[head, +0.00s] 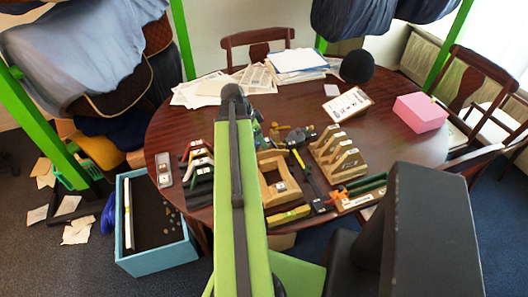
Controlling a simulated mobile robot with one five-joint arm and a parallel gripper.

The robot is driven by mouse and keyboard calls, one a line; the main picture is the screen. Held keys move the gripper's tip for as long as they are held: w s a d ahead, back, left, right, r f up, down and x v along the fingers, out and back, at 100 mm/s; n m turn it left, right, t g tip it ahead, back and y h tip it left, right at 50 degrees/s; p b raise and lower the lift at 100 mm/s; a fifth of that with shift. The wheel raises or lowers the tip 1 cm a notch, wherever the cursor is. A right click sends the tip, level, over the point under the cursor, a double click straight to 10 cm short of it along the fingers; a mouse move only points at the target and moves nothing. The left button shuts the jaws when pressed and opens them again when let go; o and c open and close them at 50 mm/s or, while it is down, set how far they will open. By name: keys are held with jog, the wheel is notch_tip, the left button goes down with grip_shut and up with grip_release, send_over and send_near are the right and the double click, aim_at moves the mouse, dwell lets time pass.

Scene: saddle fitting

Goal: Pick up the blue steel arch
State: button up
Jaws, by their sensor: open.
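A group of small arch-shaped pieces (198,160) stands on the left part of the round table, in dark and pale tones with a little red and green. I cannot tell which of them, if any, is the blue steel arch. A green and black arm link, which looks like mine, reaches up the middle of the picture, just right of these pieces, and covers part of the table. My gripper does not show; the arm link may hide it.
The round wooden table (165,130) also bears a wooden frame (268,192), a wooden stand with slanted slots (335,160), a pink box (420,112) and papers (300,62). A blue crate (158,262) stands on the floor at left. Chairs (478,75) and green posts surround the table.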

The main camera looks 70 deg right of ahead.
jog(key=shift+r, duration=0.1)
jog(key=shift+c, duration=0.5)
grip_shut()
dwell(0.8)
